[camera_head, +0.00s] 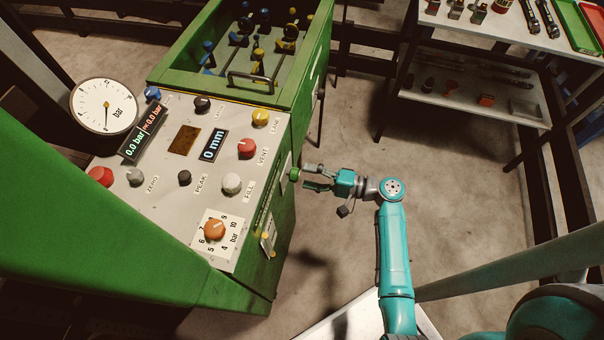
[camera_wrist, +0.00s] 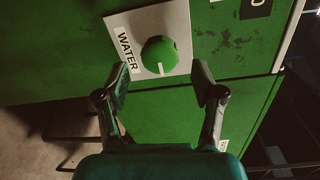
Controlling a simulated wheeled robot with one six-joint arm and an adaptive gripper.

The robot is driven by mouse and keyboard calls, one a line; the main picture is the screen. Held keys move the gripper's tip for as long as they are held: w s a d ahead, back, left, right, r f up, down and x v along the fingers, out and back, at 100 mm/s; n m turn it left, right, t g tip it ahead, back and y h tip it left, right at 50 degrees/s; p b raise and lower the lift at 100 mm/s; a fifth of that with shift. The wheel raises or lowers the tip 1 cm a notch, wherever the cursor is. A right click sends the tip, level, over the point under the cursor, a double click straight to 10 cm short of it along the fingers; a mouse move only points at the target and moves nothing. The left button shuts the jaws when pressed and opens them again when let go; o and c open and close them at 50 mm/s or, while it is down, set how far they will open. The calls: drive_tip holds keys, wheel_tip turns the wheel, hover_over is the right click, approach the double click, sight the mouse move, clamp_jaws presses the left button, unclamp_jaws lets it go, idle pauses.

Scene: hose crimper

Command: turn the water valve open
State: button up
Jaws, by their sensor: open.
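The water valve is a round green knob (camera_wrist: 160,56) with a white line on its lower part, on a white plate (camera_wrist: 125,25) labelled WATER. In the head view the green knob (camera_head: 294,174) shows at the right side of the green machine. My gripper (camera_wrist: 163,85) is open, with one finger on each side below the knob in the wrist view. The fingers are apart from each other and nothing is between them. In the head view my gripper (camera_head: 308,177) is close to the knob. Whether a finger touches the knob cannot be told.
The green machine's top panel (camera_head: 150,185) carries a gauge (camera_head: 105,106), several knobs and displays reading 0.0 bar and 0 mm. A handled bin (camera_head: 185,65) holds fittings behind it. A shelf with tools (camera_head: 470,105) stands back right. The floor (camera_head: 360,110) between is clear.

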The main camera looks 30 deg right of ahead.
drive_tip(key=v, duration=0.9)
idle(0.4)
